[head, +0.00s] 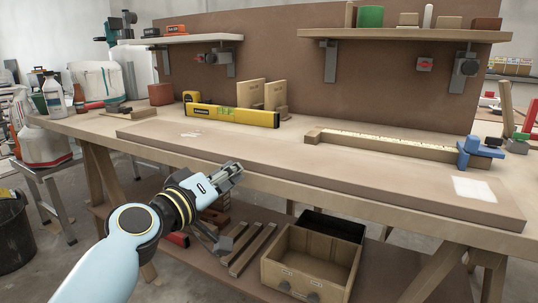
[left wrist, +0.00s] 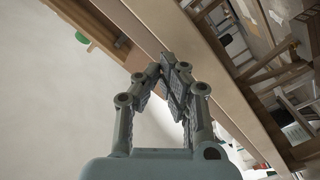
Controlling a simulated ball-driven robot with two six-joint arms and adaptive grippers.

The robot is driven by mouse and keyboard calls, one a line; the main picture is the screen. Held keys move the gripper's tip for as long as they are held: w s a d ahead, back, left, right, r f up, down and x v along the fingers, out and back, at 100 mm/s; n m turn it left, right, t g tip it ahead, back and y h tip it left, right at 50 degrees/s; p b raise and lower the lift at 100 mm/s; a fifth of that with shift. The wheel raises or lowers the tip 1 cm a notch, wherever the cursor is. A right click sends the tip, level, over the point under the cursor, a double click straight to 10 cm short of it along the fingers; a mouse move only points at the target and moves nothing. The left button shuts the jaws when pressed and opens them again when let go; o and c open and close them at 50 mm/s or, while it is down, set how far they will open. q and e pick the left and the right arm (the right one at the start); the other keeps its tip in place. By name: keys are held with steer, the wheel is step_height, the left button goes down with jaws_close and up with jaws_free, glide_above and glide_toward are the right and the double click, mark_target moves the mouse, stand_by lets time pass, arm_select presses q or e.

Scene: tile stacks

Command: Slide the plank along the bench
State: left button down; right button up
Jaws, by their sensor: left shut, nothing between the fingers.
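The plank (head: 290,157) is a long, wide, flat wooden board lying along the bench (head: 85,122) in the head view. It has a pale patch near its right end and a smaller one near its left. My left gripper (head: 237,169) is shut and empty, in front of the bench's front edge and left of the plank's middle. Whether it touches the plank's front edge cannot be told. In the left wrist view its closed fingers (left wrist: 170,65) lie over a long wooden edge. My right gripper is out of view.
On the bench are a yellow spirit level (head: 230,116), a wooden strip with a scale (head: 385,145) and a blue clamp (head: 478,152). A backboard with shelves rises behind. Below stands an open wooden crate (head: 310,270). The plank's front middle is clear.

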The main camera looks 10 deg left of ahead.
arm_select(q)
steer(key=shift+x, duration=1.1)
steer(key=shift+w+r, duration=0.15)
steer(key=shift+w, duration=0.05)
steer(key=shift+v, duration=2.95)
